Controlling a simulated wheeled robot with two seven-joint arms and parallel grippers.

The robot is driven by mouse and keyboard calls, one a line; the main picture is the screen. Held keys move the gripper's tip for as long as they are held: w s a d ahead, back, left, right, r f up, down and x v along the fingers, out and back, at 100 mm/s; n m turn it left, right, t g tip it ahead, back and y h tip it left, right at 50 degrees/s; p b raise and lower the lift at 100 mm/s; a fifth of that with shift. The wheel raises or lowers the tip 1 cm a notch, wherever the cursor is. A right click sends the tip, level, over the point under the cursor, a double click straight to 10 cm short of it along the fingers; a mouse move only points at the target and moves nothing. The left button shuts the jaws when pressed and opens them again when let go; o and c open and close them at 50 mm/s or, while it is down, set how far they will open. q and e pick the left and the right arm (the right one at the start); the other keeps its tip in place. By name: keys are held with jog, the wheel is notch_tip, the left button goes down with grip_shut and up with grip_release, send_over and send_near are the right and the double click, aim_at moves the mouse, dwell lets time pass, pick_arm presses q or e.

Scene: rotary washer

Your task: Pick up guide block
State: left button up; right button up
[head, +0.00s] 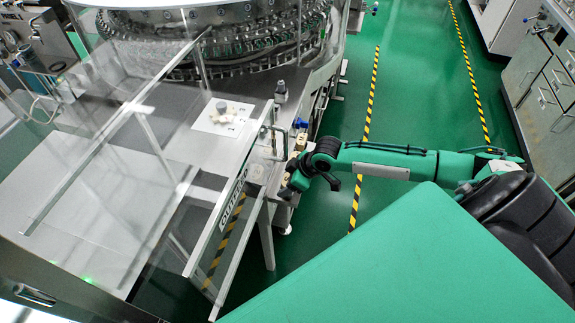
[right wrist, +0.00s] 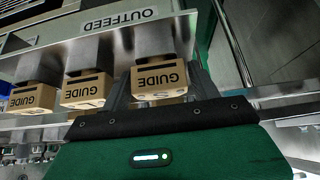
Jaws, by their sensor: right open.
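In the right wrist view, tan guide blocks labelled GUIDE sit in a row under the OUTFEED edge. The nearest guide block (right wrist: 160,78) lies between the two fingers of my right gripper (right wrist: 163,88), one finger on each side. The gripper is open, and I cannot tell whether either finger touches the block. Two more guide blocks (right wrist: 87,91) (right wrist: 33,97) stand to the left. In the head view my right gripper (head: 288,186) is at the machine's right edge, beside a small tan block (head: 300,143). My left gripper is out of view.
Clear panels with an OUTFEED label (head: 232,199) stand just left of my right gripper. A metal table (head: 165,135) carries a white sheet (head: 222,117) with small parts. The round machine (head: 225,40) is behind. Green floor (head: 400,90) is free to the right.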

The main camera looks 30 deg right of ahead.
jog(key=shift+f, duration=0.15)
jog(key=c, duration=0.8)
jog(key=shift+o, duration=0.2)
